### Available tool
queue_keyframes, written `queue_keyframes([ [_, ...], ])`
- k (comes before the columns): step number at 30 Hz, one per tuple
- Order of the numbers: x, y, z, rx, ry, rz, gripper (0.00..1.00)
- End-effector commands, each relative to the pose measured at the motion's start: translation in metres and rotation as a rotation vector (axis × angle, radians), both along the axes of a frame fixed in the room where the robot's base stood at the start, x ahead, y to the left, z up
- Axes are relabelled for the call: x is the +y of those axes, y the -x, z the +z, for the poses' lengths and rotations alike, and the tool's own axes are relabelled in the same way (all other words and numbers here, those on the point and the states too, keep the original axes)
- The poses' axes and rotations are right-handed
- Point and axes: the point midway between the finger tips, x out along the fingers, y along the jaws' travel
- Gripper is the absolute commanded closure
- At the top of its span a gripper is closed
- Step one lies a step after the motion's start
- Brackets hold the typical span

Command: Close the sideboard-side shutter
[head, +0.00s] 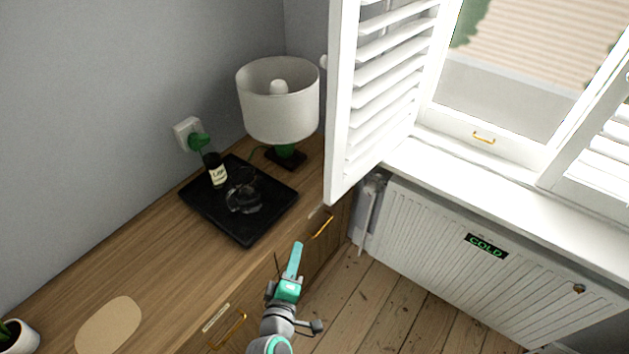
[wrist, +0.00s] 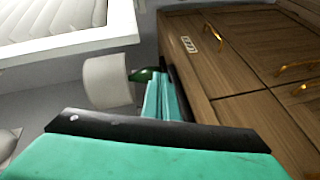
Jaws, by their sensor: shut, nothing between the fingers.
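The sideboard-side shutter (head: 378,95) is a white louvred panel in the head view. It stands swung open into the room, away from the window frame, with its near edge close to the lamp. My gripper (head: 295,258) is shut and empty, in front of the sideboard's front edge, below and apart from the shutter. A white louvred panel (wrist: 60,22) shows at the upper left of the wrist view.
A white-shaded lamp (head: 280,100) stands on the sideboard beside the shutter. A black tray (head: 262,222) holds a bottle (head: 214,170) and a dark object. A radiator (head: 440,235) with a "COLD" sign is below the window sill (head: 480,175). Bare floor (head: 385,310) is clear at the front.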

Motion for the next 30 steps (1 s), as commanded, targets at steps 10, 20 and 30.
queue_keyframes([
  [10, 0.019, -0.068, 0.098, -0.074, 0.251, -0.169, 1.00],
  [20, 0.018, -0.083, 0.125, -0.082, 0.302, -0.229, 1.00],
  [30, -0.003, -0.133, 0.125, -0.082, 0.301, -0.228, 1.00],
])
